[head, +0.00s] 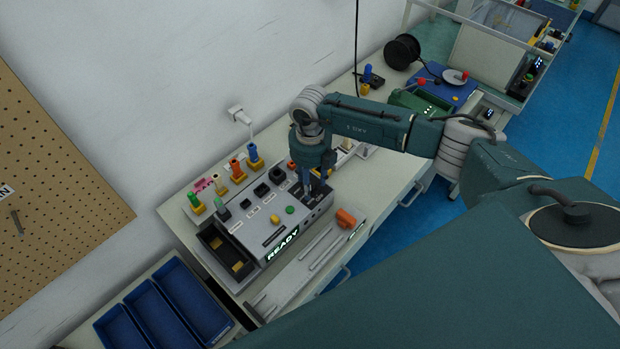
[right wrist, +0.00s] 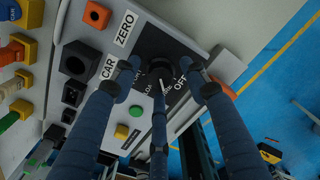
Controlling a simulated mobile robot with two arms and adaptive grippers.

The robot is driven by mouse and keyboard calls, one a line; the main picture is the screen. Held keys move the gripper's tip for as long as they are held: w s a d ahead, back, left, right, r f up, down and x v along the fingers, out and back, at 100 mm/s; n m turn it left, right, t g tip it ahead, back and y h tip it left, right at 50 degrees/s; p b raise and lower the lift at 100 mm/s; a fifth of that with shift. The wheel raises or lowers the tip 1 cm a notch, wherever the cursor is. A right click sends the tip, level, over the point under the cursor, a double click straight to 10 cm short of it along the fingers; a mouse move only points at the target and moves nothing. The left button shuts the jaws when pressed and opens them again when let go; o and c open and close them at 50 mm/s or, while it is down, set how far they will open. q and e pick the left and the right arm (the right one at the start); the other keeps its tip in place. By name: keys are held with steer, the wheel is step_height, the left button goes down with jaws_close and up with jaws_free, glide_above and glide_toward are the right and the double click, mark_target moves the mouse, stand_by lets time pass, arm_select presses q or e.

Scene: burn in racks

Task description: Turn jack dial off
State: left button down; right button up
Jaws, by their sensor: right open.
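The jack dial (right wrist: 160,66) is a dark round knob on a black plate (right wrist: 150,42) with white lettering, including OFF at its right side in the right wrist view. The plate sits at the right end of a grey console (head: 265,222) with a lit READY display. My right gripper (head: 316,186) points down over this plate. In the right wrist view its blue fingers (right wrist: 162,90) are spread open around the dial, one in front of it and one to each side. I cannot tell whether they touch it. In the head view the gripper hides the dial. My left gripper is not in view.
Coloured plugs (head: 237,171) stand along the console's back edge. A green button (right wrist: 121,131) and black sockets (right wrist: 77,62) are close to the gripper. An orange block (head: 346,218) lies at the bench's front. Blue bins (head: 164,311) are at lower left.

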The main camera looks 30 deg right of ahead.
steer(key=shift+s+f, duration=0.1)
steer(key=shift+f, duration=0.05)
steer(key=c, duration=0.5)
jaws_close()
steer(key=shift+f+n+b, duration=0.1)
steer(key=shift+n+b, duration=0.5)
steer(key=shift+b, duration=0.15)
steer(key=n+b, duration=0.4)
steer(key=b, duration=0.1)
steer(key=shift+f+n, duration=0.1)
steer(key=shift+n, duration=0.2)
arm_select(q)
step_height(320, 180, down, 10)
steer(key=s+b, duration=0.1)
steer(key=b, duration=0.2)
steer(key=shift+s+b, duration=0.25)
steer(key=shift+b, duration=0.05)
arm_select(e)
steer(key=shift+r+n, duration=0.25)
steer(key=shift+n, duration=1.45)
steer(key=o, duration=0.5)
jaws_free()
